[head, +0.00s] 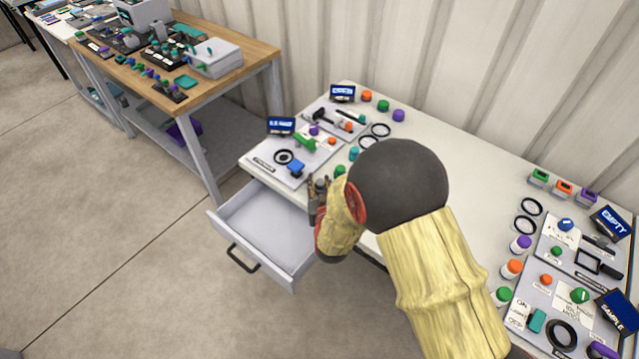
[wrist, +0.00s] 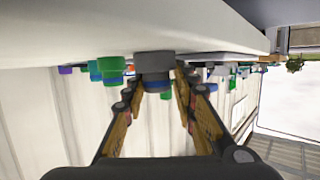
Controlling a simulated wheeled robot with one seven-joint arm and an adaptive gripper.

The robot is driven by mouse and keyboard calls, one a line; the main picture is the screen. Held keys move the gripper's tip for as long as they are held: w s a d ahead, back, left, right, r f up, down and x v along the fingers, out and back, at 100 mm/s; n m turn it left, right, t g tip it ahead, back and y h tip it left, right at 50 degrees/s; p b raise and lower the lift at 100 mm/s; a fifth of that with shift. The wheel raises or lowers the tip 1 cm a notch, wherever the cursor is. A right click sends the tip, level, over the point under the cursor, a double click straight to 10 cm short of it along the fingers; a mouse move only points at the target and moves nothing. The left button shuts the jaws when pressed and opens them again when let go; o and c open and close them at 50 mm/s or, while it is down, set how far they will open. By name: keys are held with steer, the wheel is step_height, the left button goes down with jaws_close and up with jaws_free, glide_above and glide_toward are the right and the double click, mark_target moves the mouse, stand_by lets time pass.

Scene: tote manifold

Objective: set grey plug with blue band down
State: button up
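The grey plug with the blue band (wrist: 155,65) is between the fingertips of my gripper (wrist: 158,84) in the wrist view, which is upside down. The fingers close in on it from both sides. Its wide grey end points toward the pale tabletop and seems at or very near it; I cannot tell whether it touches. In the head view my gripper (head: 318,190) is by the front edge of the white table (head: 447,142), beside the left board and over the open drawer's side. I cannot make out the plug there.
An open empty drawer (head: 262,225) juts out below the table front. Green and teal plugs (wrist: 110,72) stand close by in the wrist view. Table middle is partly hidden by my arm.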

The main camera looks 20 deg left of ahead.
steer(key=o, duration=0.5)
steer(key=shift+p, duration=0.45)
steer(key=v, duration=0.2)
steer(key=p+v, duration=0.1)
steer(key=v, duration=0.2)
steer(key=p+v, duration=0.1)
steer(key=v, duration=0.1)
steer(key=shift+s+d, duration=0.25)
steer(key=shift+d, duration=0.25)
steer(key=shift+r, duration=0.15)
